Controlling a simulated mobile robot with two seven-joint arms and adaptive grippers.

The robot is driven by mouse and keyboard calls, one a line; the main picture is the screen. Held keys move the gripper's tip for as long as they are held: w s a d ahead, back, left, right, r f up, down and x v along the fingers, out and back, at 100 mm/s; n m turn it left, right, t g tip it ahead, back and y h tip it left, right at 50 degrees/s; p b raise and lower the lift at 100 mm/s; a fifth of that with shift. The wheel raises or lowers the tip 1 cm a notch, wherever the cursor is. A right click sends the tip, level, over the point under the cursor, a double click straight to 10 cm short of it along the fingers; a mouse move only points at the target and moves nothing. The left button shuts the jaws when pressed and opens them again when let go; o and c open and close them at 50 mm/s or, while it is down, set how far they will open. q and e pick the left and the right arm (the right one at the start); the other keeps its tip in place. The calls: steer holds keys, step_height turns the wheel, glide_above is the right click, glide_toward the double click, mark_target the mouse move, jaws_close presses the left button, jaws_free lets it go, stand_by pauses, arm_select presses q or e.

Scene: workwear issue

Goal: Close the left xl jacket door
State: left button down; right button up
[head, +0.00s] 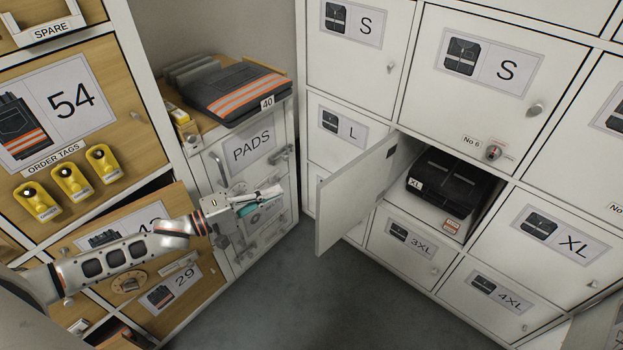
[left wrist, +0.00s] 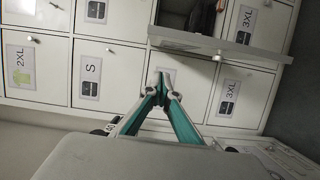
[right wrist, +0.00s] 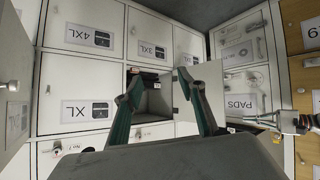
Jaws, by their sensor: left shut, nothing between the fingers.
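The left XL jacket door (head: 352,195) stands wide open, swung out to the left of its compartment in the head view. Inside lies a folded dark jacket (head: 450,180) with an XL tag. The door also shows in the left wrist view (left wrist: 235,47) and in the right wrist view (right wrist: 184,98). My left gripper (head: 278,192) is shut and empty, left of the door and apart from it, in front of the pads cabinet; its fingertips (left wrist: 164,76) meet in the left wrist view. My right gripper (right wrist: 160,82) is open and empty, facing the lockers; it is outside the head view.
A closed XL door (head: 555,235) is right of the open compartment. Closed 3XL (head: 405,245) and 4XL (head: 495,297) doors are below. Another panel (head: 600,328) juts out at the lower right. The pads cabinet (head: 245,150) stands behind my left gripper. Grey floor (head: 345,300) is clear.

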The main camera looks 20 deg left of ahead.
arm_select(q)
steer(key=w+d+b, duration=0.2)
steer(key=w+d, duration=0.4)
steer(key=d, duration=0.3)
steer(key=shift+w+d+r, duration=0.2)
stand_by(0.6)
